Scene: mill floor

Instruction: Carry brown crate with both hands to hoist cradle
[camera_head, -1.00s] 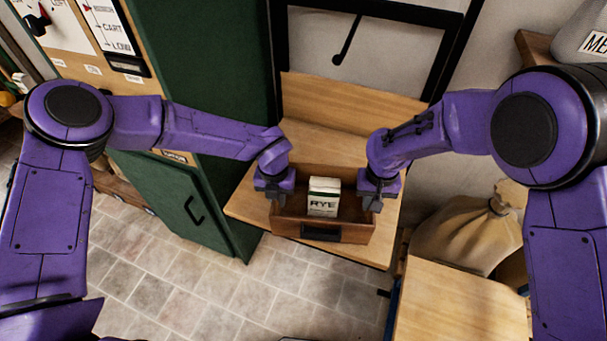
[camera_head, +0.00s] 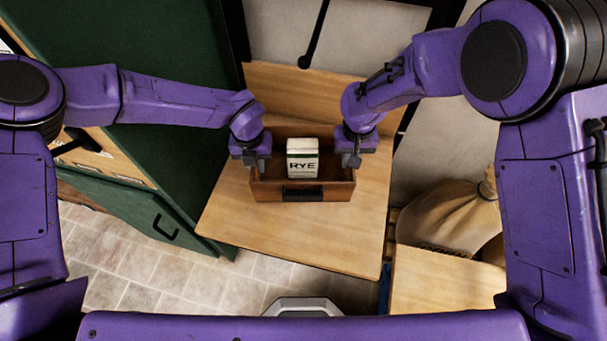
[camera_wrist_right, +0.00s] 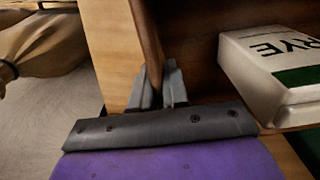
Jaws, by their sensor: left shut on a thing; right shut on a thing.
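The brown crate (camera_head: 331,191) is an open wooden box with a dark handle on its front wall. It is level, over a light wooden platform (camera_head: 300,238) with a raised back board, probably the hoist cradle. I cannot tell if the crate touches the platform. A white and green RYE package (camera_head: 302,157) stands inside it. My left gripper (camera_head: 256,163) is shut on the crate's left wall. My right gripper (camera_head: 353,158) is shut on its right wall. In the right wrist view, the right fingers (camera_wrist_right: 159,88) pinch the crate wall (camera_wrist_right: 148,40), beside the package (camera_wrist_right: 262,75).
A green cabinet (camera_head: 130,205) stands close on the left of the platform. A black frame with a hanging hook (camera_head: 306,60) is behind. At right are a tied sack (camera_head: 450,215) and a wooden surface (camera_head: 440,282). Tiled floor (camera_head: 170,265) lies in front.

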